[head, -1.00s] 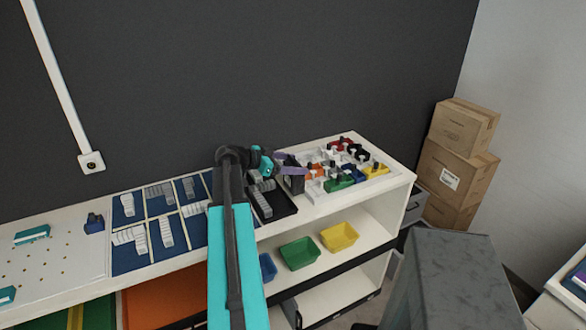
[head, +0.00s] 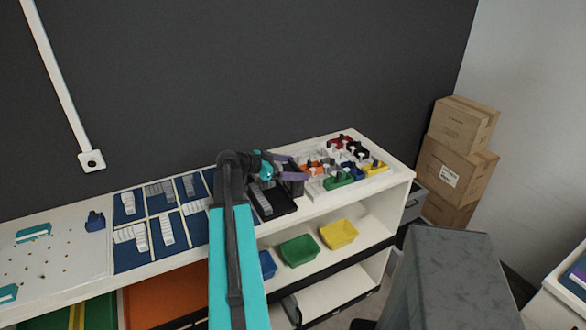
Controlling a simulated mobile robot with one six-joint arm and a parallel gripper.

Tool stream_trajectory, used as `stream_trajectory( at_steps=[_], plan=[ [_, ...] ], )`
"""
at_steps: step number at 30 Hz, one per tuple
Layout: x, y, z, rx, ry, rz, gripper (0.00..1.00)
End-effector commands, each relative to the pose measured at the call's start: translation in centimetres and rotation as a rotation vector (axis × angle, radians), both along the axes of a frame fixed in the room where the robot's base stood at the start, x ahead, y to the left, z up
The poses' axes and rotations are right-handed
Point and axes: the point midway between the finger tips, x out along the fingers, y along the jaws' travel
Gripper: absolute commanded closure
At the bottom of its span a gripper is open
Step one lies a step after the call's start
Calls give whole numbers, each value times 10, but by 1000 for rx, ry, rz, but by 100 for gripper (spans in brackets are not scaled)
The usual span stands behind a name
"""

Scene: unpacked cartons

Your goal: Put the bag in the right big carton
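No bag can be made out in the head view. Brown cartons are stacked in the right corner: a top carton (head: 460,127), a middle carton with a white label (head: 455,172) and a lower one (head: 447,211). They look closed, and I cannot tell which is the right big carton. My gripper (head: 290,168) is over the bench top, left of the cartons and well apart from them. Its two purple fingers stand apart. A dark object (head: 293,188) shows just below them, and I cannot tell whether they touch it.
The white bench (head: 330,206) carries a black tray (head: 280,213), blue compartments with grey pieces and a rack of coloured parts. Green (head: 299,251) and yellow (head: 338,235) bins sit on the shelf below. A grey block-like surface (head: 450,280) stands front right.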

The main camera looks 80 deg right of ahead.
Motion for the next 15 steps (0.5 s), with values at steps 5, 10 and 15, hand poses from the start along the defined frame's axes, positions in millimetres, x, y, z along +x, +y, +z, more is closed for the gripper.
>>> stream_trajectory(
  at_steps=[5, 10, 15],
  plan=[
    [0, 0, 0, 0, 0, 0, 11],
    [0, 0, 1, 0, 0, 0, 11],
    [4, 3, 3, 0, 0, 1, 11]
  ],
)
